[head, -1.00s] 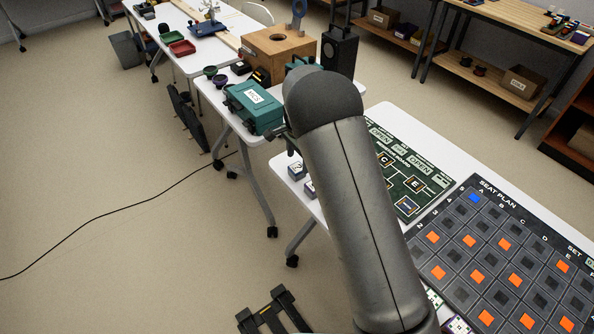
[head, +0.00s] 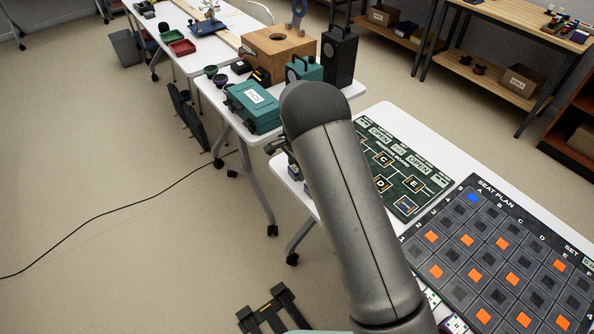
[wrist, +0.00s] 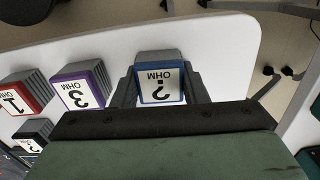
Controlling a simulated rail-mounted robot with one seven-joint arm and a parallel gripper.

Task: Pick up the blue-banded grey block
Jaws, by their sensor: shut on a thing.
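OHM", is in the middle of the wrist view. My gripper (wrist: 161,74) has one grey finger on each side of it and is shut on it. Whether the block touches the white table (wrist: 226,45) or is just above it, I cannot tell. In the head view my arm hides most of the gripper and the held block.
To the left in the wrist view stand a purple-banded block (wrist: 80,89), a red-banded block (wrist: 18,94) and a dark-banded block (wrist: 33,132). In the head view a green board (head: 410,185) and a seat plan board (head: 493,262) lie right of my arm.

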